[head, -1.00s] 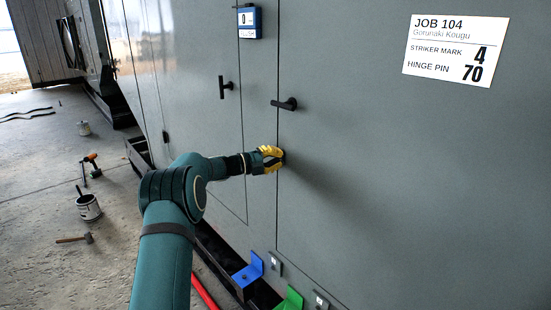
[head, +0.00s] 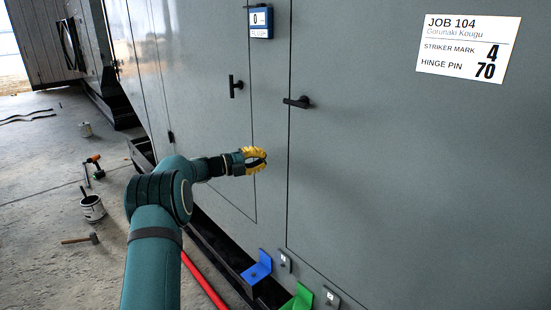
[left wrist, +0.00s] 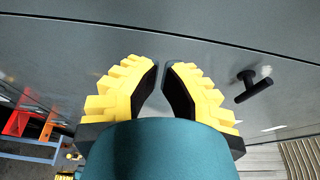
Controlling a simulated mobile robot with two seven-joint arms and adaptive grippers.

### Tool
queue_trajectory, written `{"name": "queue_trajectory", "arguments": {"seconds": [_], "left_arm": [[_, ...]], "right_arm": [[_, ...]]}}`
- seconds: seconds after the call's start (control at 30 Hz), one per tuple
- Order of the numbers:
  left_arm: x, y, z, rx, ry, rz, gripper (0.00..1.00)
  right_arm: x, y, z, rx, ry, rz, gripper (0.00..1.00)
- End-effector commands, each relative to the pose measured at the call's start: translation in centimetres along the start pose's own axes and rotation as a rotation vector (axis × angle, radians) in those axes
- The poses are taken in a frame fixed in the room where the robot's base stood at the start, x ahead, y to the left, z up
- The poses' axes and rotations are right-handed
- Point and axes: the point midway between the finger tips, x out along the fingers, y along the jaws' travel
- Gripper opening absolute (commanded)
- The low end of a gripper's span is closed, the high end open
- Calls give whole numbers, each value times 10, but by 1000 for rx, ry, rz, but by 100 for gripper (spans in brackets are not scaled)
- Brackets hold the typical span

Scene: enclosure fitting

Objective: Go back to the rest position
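My left gripper (head: 266,160) has yellow fingers with black pads. It is empty in front of the grey enclosure panel (head: 350,180), close to the seam and below the black handles. The left wrist view shows its two fingers (left wrist: 162,68) slightly apart at the tips, with only the panel beyond. One black handle (head: 297,102) is up and right of it, and a second handle (head: 236,87) is above it. The handle at the right of the left wrist view (left wrist: 254,85) is clear of the fingers. My right gripper is not in view.
A blue bracket (head: 257,269) and a green bracket (head: 298,299) stand at the panel's foot. A red bar (head: 205,281) lies nearby. A paint can (head: 92,208), a hammer (head: 80,239) and a drill (head: 95,166) are on the open floor at left.

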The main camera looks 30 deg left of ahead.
Motion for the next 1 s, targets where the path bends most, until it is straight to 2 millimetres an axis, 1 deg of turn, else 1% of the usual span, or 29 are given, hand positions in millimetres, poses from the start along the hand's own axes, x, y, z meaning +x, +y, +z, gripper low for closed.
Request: {"name": "queue_trajectory", "arguments": {"seconds": [0.03,0.1,0.2,0.3,0.5,0.57,0.63,0.67,0.77,0.8,0.87,0.9,0.97,1.0], "left_arm": [[-10,0,5,1,-4,2,0],[-18,0,9,2,-3,1,0],[-27,0,13,0,-3,1,0],[-31,0,15,0,-1,1,0],[-32,1,15,-6,-2,-1,0],[-28,5,14,-32,-12,-9,0],[-18,14,11,-102,-37,-33,0],[-12,20,9,-147,-54,-47,0],[12,50,-3,-361,-135,-95,0],[23,67,-11,-467,-176,-110,0],[37,95,-25,-634,-243,-120,0],[45,114,-37,-747,-288,-119,0],[54,145,-60,-914,-359,-104,0],[59,167,-77,-1024,-409,-86,0]], "right_arm": [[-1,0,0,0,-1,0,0],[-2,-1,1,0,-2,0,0],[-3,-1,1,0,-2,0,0],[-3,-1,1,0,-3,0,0],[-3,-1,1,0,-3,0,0],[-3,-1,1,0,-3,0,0],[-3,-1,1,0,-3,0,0],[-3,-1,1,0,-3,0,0],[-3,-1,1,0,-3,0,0],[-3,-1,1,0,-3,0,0],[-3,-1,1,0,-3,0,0],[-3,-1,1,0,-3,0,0],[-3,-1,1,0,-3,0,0],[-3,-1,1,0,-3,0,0]]}}
